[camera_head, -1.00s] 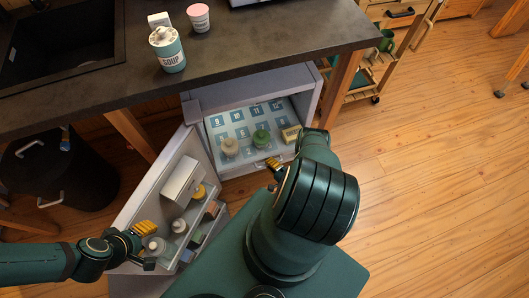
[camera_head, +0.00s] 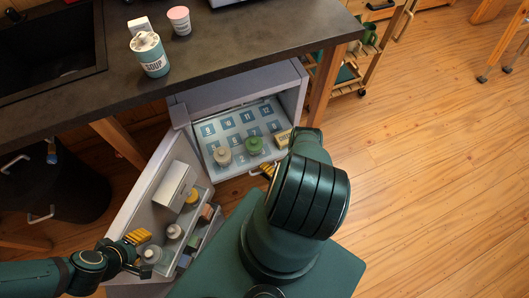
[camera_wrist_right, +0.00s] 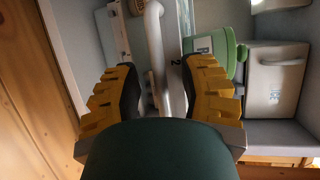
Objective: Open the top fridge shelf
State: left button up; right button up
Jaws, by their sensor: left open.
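The fridge (camera_head: 240,88) stands under the counter with its door (camera_head: 136,212) swung open to the left. Inside, the shelf (camera_head: 267,119) has numbered squares and carries a pale jar (camera_head: 222,156), a green jar (camera_head: 254,145) and a small box (camera_head: 282,138). My right gripper (camera_head: 267,172) is at the shelf's front edge. In the right wrist view, the handle (camera_wrist_right: 157,45) runs between its yellow fingers (camera_wrist_right: 161,92); they are apart and I see no firm grip. My left gripper (camera_head: 139,254) is open and empty beside the door's lower shelf.
The door shelves hold a white box (camera_head: 174,185) and several jars. A black bin (camera_head: 50,185) is at left. The wooden floor (camera_head: 430,170) at right is clear.

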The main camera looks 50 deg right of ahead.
jog(key=v, duration=1.2)
jog(key=shift+s, duration=0.1)
dwell(0.4)
